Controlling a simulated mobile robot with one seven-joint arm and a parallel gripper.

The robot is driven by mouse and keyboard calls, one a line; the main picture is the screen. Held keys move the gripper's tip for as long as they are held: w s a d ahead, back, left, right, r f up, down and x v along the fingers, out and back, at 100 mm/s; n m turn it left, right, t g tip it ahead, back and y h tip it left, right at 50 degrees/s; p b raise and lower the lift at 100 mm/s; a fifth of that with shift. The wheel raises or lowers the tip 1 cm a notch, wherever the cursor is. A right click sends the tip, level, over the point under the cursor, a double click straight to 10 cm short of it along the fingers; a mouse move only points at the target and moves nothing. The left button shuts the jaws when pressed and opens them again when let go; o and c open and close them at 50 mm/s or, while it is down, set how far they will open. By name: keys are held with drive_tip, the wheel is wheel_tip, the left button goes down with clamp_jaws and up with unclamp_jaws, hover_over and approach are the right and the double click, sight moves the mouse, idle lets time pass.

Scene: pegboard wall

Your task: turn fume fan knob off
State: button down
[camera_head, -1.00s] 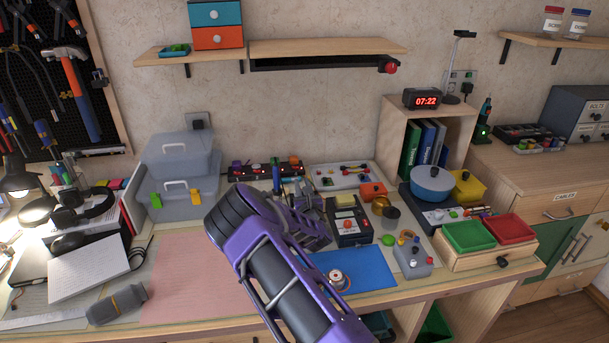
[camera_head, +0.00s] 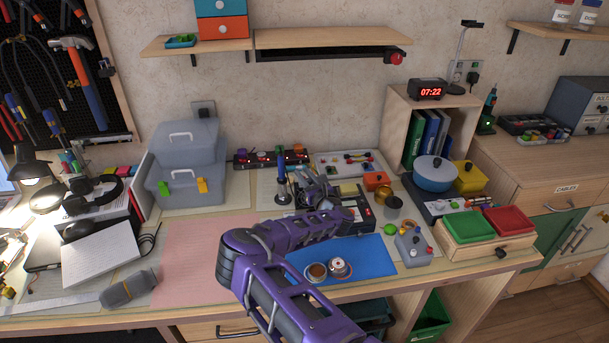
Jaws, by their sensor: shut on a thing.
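A red knob (camera_head: 397,58) sits at the right end of a dark bar under the wall shelf; no readable label shows whether it is the fume fan knob. My gripper (camera_head: 316,180) is over the back middle of the bench, well below and left of that knob. Its grey fingers are beside the blue-handled iron (camera_head: 282,177) and in front of a black box (camera_head: 366,217) with red and light controls. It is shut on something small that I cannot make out. My purple forearm hides part of the black box.
The wall shelf (camera_head: 330,37) overhangs the bench. Grey storage boxes (camera_head: 187,150) stand left, a blue pot (camera_head: 435,172) and a wooden shelf box (camera_head: 395,125) right. The pink mat (camera_head: 195,265) is clear.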

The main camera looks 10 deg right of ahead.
drive_tip(key=c, duration=0.7)
unclamp_jaws()
drive_tip(key=v, duration=1.7)
drive_tip(key=shift+s, duration=0.25)
drive_tip(key=shift+r, duration=0.15)
